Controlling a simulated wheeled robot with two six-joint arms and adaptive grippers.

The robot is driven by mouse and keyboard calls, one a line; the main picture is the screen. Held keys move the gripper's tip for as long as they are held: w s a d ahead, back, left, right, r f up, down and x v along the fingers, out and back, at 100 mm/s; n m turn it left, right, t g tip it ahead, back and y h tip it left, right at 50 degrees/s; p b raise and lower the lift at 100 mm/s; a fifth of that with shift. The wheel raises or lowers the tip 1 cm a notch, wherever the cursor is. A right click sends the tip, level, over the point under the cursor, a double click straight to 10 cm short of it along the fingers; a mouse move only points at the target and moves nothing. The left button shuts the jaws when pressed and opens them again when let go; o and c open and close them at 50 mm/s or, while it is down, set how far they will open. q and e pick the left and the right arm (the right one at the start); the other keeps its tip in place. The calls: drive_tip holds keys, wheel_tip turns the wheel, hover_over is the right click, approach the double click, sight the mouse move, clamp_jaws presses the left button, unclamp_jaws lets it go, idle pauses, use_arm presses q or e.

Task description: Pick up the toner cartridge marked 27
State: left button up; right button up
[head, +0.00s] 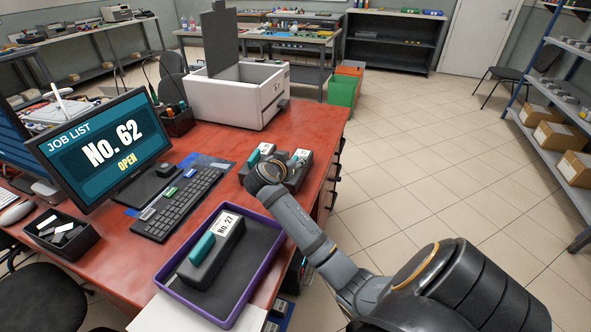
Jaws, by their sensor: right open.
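The toner cartridge marked No. 27 (212,250) is a dark grey block with a teal part and a white label. It lies in a purple-rimmed tray (167,283) at the front of the red desk. My right arm reaches in from the lower right. My right gripper (264,175) is open, up and to the right of the tray, apart from cartridge 27. It is in front of other grey cartridges (298,178) and partly covers them. Its fingertips are hard to make out. My left gripper is not in view.
A monitor (105,146) reading "No. 62 OPEN" and a keyboard (178,204) stand left of the tray. A white printer with a raised lid (236,98) is at the back. A small black bin (62,232) is at left. Tiled floor lies right.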

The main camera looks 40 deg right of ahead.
drive_tip(key=shift+c, duration=0.3)
clamp_jaws()
drive_tip(key=shift+r, duration=0.2)
drive_tip(key=shift+r+p, duration=0.25)
drive_tip(key=shift+p, duration=0.15)
drive_tip(key=r+p, duration=0.4)
drive_tip(key=shift+s+d+r, duration=0.2)
drive_tip(key=shift+s, duration=0.1)
drive_tip(key=s+d+r+p, duration=0.5)
drive_tip(key=s+p, duration=0.7)
drive_tip(key=p, duration=0.5)
wheel_tip(320, 180, up, 3)
drive_tip(key=shift+s+f, duration=0.1)
drive_tip(key=shift+s, duration=0.05)
